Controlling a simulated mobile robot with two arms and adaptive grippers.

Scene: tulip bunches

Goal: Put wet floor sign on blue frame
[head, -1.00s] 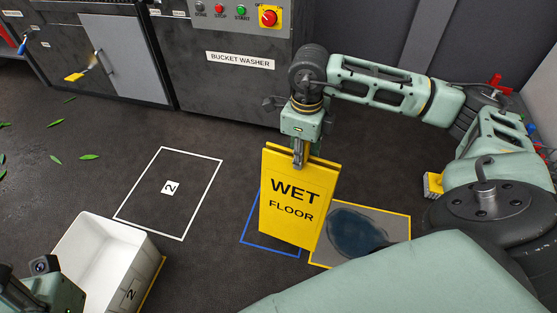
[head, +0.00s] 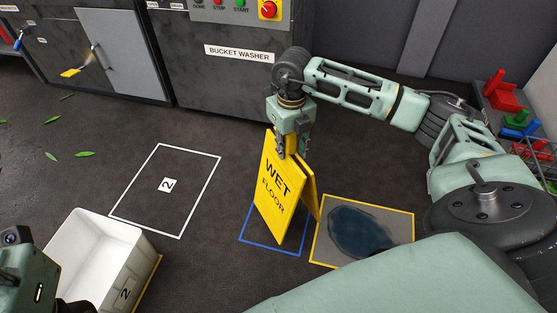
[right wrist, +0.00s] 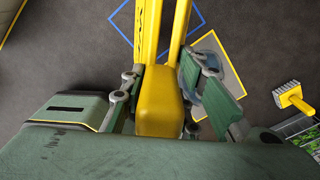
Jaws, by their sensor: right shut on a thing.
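The yellow wet floor sign (head: 277,190) stands upright with its two panels spread apart, over the blue frame (head: 258,237) on the floor. Its lower edge appears at or near the floor inside the frame; exact contact is hard to tell. My right gripper (head: 287,152) is shut on the sign's top edge. In the right wrist view the sign's top (right wrist: 160,103) sits between the fingers, with the blue frame (right wrist: 124,40) partly visible beyond. My left arm shows at the lower left edge, but its gripper fingers are out of view.
A yellow-framed grey square with a dark puddle (head: 357,232) lies right of the sign. A white bin (head: 90,255) stands at lower left, near an empty white frame (head: 130,222) marked 2. The bucket washer (head: 225,75) stands behind. A yellow brush (right wrist: 293,97) lies on the floor.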

